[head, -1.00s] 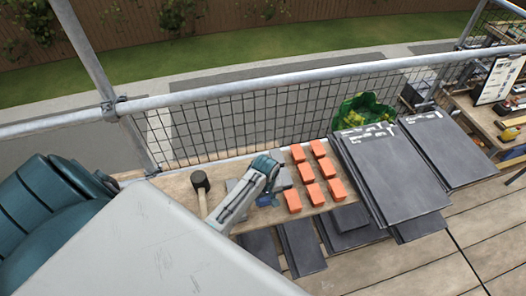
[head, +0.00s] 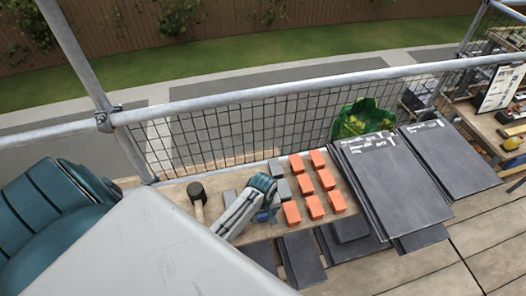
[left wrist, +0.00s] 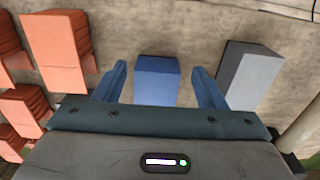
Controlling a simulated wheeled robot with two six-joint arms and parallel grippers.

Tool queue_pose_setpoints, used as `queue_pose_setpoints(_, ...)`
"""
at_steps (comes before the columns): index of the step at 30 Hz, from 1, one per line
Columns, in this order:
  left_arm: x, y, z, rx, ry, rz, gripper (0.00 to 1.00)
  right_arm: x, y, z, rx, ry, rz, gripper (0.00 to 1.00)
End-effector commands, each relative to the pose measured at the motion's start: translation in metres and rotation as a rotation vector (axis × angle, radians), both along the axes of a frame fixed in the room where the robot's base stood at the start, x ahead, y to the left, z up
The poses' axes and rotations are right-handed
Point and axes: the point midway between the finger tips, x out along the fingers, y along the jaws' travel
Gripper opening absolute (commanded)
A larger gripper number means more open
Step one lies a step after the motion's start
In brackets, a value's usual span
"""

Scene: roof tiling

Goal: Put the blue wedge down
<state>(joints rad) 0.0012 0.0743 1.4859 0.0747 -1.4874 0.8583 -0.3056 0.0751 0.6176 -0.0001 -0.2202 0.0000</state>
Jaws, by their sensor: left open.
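The blue wedge (left wrist: 157,82) lies on the wooden board between the two spread fingers of my left gripper (left wrist: 158,72) in the left wrist view. A gap shows between the wedge and each finger, so the jaws are open around it and not gripping. In the head view my left gripper (head: 263,197) is low over the board, and it mostly hides the wedge there. My right gripper is in neither view.
Several orange blocks (head: 313,207) stand in rows right of my gripper. A grey wedge (left wrist: 250,75) lies beside the blue one. A mallet (head: 197,193) lies to the left. Dark tiles (head: 394,181) and a green bag (head: 362,118) are further right. Mesh railing (head: 240,132) runs behind.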

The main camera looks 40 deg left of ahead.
Motion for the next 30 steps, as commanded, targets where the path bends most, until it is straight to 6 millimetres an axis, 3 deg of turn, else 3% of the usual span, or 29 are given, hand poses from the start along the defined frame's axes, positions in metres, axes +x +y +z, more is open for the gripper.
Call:
queue_pose_setpoints(15,0.001,0.001,0.095,0.001,-0.003,0.000,0.65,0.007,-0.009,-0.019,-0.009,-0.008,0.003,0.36)
queue_pose_setpoints(21,0.000,0.000,0.108,0.001,-0.001,0.000,0.65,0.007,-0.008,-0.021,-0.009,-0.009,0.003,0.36)
queue_pose_setpoints(30,0.000,0.000,0.109,0.000,0.000,-0.001,0.65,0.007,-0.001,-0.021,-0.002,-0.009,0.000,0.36)
